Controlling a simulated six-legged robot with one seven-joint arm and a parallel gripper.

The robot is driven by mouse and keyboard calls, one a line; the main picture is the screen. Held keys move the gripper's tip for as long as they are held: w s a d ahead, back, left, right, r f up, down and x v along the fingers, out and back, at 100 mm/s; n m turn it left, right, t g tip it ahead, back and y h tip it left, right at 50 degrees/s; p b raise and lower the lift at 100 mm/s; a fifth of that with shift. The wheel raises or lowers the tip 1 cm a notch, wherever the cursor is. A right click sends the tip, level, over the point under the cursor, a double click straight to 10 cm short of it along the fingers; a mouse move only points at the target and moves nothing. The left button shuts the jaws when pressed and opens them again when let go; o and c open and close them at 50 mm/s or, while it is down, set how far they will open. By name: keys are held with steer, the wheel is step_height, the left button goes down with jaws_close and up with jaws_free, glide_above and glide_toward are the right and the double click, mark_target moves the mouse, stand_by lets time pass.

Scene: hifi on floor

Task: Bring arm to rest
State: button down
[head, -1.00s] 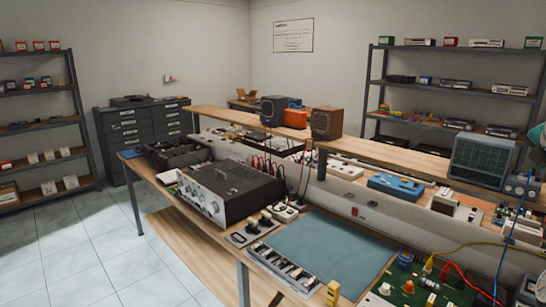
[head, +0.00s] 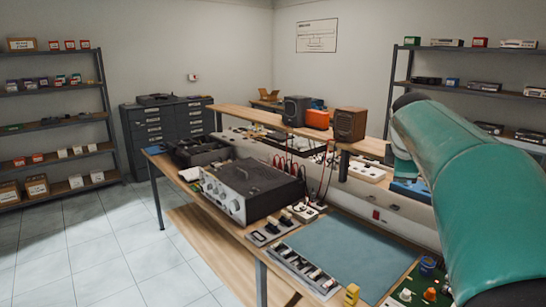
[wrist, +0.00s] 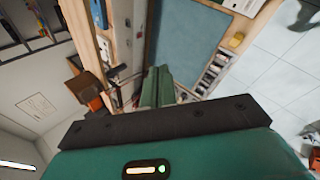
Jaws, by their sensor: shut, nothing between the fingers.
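My arm (head: 465,180), a thick teal link, fills the right side of the head view. Its far end is near the shelf above the bench, and it hides part of the bench's right side. My gripper (wrist: 157,76) shows in the wrist view as two green fingers close together, shut and empty. In that view it appears in front of the bench's back edge, with the blue-green mat (wrist: 185,40) beyond; I cannot tell the distance.
The workbench holds a hi-fi amplifier (head: 250,188), the mat (head: 340,255), a circuit board (head: 418,288) and power strips. Two speakers (head: 350,124) stand on the raised shelf. Free tiled floor (head: 80,255) lies at the left.

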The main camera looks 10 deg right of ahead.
steer(key=s+a+f+m+y, duration=0.1)
steer(key=s+a+f+m, duration=0.2)
steer(key=a, duration=0.6)
steer(key=s+a+f+m+y, duration=0.1)
steer(key=s+a+f+m, duration=0.3)
steer(key=a, duration=0.6)
steer(key=s+a+f+m+y, duration=0.2)
steer(key=s+a+f+m, duration=0.1)
steer(key=s+a+f, duration=0.7)
steer(key=s, duration=0.4)
steer(key=shift+y, duration=0.4)
